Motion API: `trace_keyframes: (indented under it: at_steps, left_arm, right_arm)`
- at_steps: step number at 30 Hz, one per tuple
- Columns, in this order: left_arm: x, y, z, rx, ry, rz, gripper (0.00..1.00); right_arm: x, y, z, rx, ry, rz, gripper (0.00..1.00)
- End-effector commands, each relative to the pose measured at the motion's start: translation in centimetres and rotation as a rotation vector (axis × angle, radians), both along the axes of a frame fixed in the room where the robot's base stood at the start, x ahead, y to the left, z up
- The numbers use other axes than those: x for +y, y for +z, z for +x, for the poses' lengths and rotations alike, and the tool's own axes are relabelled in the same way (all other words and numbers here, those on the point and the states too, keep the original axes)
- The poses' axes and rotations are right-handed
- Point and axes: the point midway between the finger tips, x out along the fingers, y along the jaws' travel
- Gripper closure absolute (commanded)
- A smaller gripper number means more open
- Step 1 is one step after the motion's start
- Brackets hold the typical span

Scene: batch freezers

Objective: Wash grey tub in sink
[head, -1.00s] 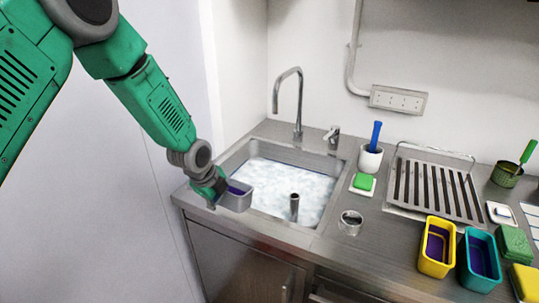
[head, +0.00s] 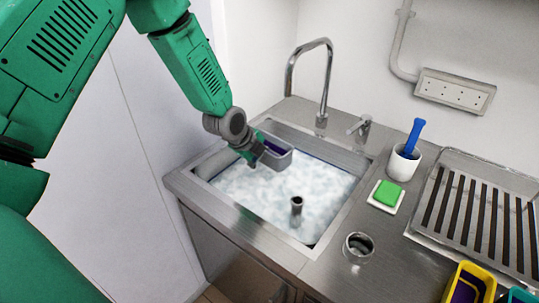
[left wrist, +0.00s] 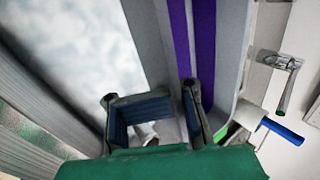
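The grey tub (head: 279,160), purple inside, is over the back left part of the sink (head: 343,212). The sink holds pale, foamy-looking water (head: 250,197) with an upright grey drain pipe (head: 296,210). My left gripper (head: 254,157) is at the tub's left side, shut on its wall. The tub looks level, just above or touching the water; I cannot tell which. In the left wrist view the fingers (left wrist: 150,115) are at the tub's edge, beside its purple inside (left wrist: 203,45). My right gripper is out of view.
A tall faucet (head: 328,80) stands behind the sink, with a small tap lever (head: 361,126) beside it.

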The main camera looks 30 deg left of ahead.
Motion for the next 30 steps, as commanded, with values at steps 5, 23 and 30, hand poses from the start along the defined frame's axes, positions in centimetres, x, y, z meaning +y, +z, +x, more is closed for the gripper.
trace_keyframes:
  at_steps: [5, 23, 30]
  left_arm:
    - [-0.5, -2.2, 0.1, 0.002, -0.003, 0.006, 1.0]
    - [-0.2, -8.2, 0.1, 0.002, -0.001, 0.003, 1.0]
    - [-0.4, -10.5, 0.0, 0.003, -0.002, 0.005, 1.0]
  right_arm:
    - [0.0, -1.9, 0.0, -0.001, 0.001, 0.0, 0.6]
    - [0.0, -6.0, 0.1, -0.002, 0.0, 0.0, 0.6]
    - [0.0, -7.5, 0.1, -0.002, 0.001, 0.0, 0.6]
